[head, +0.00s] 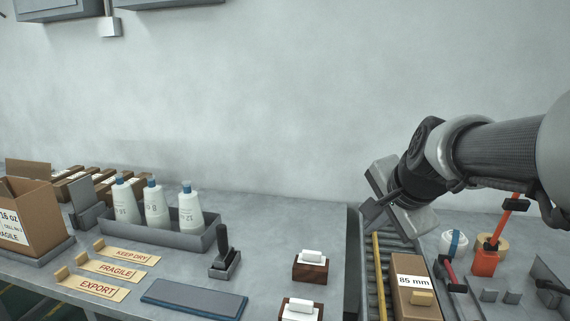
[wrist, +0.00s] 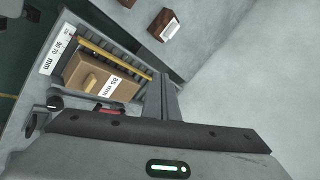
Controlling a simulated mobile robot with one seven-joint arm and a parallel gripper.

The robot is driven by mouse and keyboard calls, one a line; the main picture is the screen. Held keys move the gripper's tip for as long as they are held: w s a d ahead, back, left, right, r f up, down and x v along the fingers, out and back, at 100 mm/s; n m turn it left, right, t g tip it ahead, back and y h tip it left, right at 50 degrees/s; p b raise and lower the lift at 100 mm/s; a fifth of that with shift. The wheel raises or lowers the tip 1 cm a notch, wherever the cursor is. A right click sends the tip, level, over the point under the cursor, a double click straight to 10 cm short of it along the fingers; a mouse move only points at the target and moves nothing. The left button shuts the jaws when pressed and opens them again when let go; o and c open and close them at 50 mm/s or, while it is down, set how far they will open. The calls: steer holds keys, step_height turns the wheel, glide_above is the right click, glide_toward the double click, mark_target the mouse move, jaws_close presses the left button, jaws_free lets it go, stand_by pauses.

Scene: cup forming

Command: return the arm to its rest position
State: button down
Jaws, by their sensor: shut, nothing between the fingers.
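My gripper (head: 371,210) hangs in the air above the roller conveyor at the right of the head view, with my arm reaching in from the right edge. In the wrist view its fingers (wrist: 169,85) are together and hold nothing. Below it a brown carton (head: 416,298) labelled "85 mm" lies on the conveyor (head: 367,257). The carton (wrist: 92,77) also shows in the wrist view, clear of the fingers.
A yellow rail (head: 379,268) runs beside the carton. Orange and red tools (head: 485,262) and a white roll (head: 453,243) stand to the right. A bottle tray (head: 207,240), a stamp (head: 224,262), label cards (head: 117,268) and an open box (head: 30,211) are at the left.

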steer(key=s+a+f+n+g, duration=0.1)
steer(key=s+a+f+n, duration=0.15)
steer(key=s+n, duration=0.6)
steer(key=s+a+f+n+g, duration=0.1)
steer(key=s+f+n, duration=0.3)
steer(key=s, duration=0.7)
step_height(320, 180, up, 22)
steer(key=n+p, duration=0.1)
steer(key=p, duration=1.9)
steer(key=shift+a+h, duration=0.15)
steer(key=shift+h, duration=0.15)
steer(key=shift+f, duration=0.1)
